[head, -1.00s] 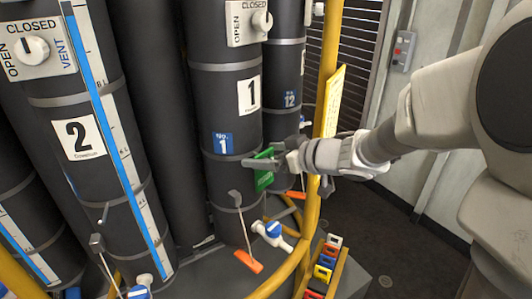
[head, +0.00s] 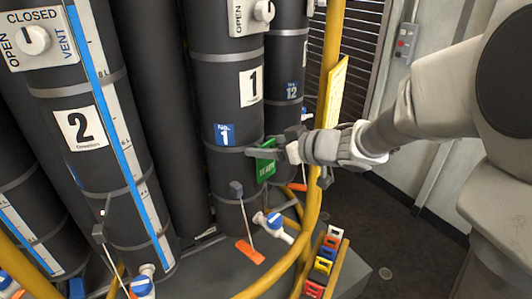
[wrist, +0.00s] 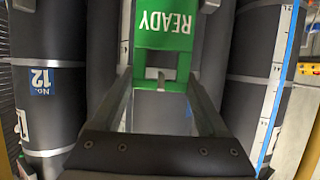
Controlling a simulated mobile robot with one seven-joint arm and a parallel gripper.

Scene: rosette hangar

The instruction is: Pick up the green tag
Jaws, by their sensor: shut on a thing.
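The green tag (head: 265,168) shows at the right edge of the dark cylinder marked 1 (head: 226,175), beside its blue No. 1 label. In the wrist view the tag (wrist: 165,28) reads READY upside down, and its lower end lies between my two fingers. My gripper (head: 263,152) reaches in from the right and is shut on the tag. It also shows in the wrist view (wrist: 161,75). I cannot tell whether the tag touches the cylinder. My fingers hide part of it.
A yellow curved rail (head: 313,200) stands just right of the cylinder. A blue-and-white valve (head: 272,222) and an orange tag (head: 249,251) are below. A rack with several coloured tags (head: 324,262) is at lower right. Cylinder 2 (head: 115,170) stands left.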

